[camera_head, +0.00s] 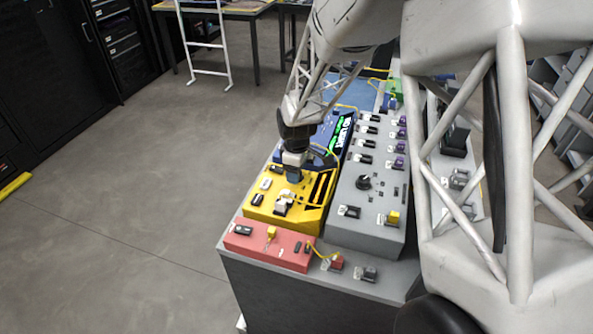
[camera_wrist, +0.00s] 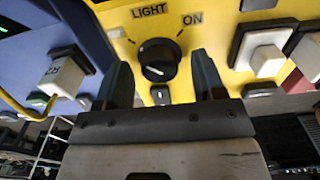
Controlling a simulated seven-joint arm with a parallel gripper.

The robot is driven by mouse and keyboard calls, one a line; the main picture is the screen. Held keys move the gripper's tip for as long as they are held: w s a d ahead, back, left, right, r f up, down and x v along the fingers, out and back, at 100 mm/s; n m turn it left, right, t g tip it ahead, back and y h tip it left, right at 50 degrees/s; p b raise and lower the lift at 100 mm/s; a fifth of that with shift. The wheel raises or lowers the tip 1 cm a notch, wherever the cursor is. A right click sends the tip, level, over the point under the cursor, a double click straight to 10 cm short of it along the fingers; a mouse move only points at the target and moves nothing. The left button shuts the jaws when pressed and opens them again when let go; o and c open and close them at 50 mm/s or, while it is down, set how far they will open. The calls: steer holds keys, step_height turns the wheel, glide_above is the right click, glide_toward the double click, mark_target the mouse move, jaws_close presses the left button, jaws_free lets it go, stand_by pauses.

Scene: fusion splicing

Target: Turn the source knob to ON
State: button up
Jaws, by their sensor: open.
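The black round knob (camera_wrist: 158,60) sits on the yellow box (camera_head: 258,212), below printed LIGHT and ON labels (camera_wrist: 192,19) in the wrist view. A small pale mark shows on the knob's face, but I cannot tell clearly which way the knob points. My gripper (camera_wrist: 163,82) is open, its two dark fingers on the left and right of the knob, with visible yellow gaps between. Whether the tips reach down to the knob's depth is unclear. In the head view my gripper (camera_head: 293,172) is over the back part of the yellow box and hides the knob.
White switches or plugs (camera_wrist: 262,54) stand right of the knob. A blue unit with a white connector (camera_wrist: 64,78) and yellow cable is at left. A grey panel (camera_head: 345,225) with another black knob (camera_head: 363,182) and a red box (camera_head: 262,246) adjoin the yellow box.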

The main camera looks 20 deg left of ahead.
steer(key=shift+f, duration=0.1)
steer(key=c, duration=0.9)
steer(key=shift+m, duration=0.5)
steer(key=m, duration=0.3)
steer(key=shift+m, duration=0.3)
steer(key=m, duration=0.4)
steer(key=shift+m, duration=0.3)
steer(key=m, duration=0.8)
steer(key=shift+m, duration=0.4)
